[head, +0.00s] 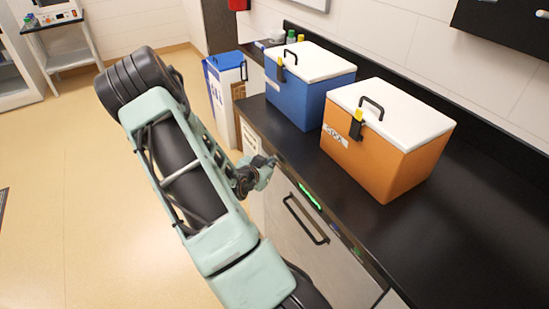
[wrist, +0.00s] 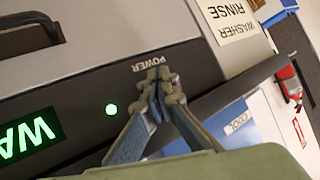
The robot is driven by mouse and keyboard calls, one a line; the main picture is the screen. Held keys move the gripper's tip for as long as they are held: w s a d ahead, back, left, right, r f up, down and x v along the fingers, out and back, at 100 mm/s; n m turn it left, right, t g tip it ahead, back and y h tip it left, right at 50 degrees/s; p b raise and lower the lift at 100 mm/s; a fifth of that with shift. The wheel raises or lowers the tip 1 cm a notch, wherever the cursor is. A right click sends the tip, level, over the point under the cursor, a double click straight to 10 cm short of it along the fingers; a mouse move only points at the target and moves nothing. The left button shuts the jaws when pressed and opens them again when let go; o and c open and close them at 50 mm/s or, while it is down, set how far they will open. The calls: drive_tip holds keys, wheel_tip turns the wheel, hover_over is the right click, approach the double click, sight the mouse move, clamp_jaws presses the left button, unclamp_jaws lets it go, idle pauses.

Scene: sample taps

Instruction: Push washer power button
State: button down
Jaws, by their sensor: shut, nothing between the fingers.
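The washer (head: 285,223) is built in under the black counter, with a steel front and a lit green display (head: 309,196). My gripper (head: 268,163) is at the left end of this strip in the head view. In the wrist view my gripper (wrist: 158,76) is shut and empty, with its fingertips right by the word POWER. The fingertips hide the spot beneath the word; I cannot tell whether they touch the panel.
The washer's black handle (head: 305,221) sticks out below the strip. An orange cooler (head: 370,155) and a blue cooler (head: 293,100) stand on the counter (head: 450,240). A blue-and-white bin (head: 222,100) stands past the washer. The floor (head: 60,210) at left is clear.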

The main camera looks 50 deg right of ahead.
drive_tip(key=w+a, duration=0.1)
drive_tip(key=a, duration=0.4)
drive_tip(key=shift+w+a, duration=0.4)
idle(0.3)
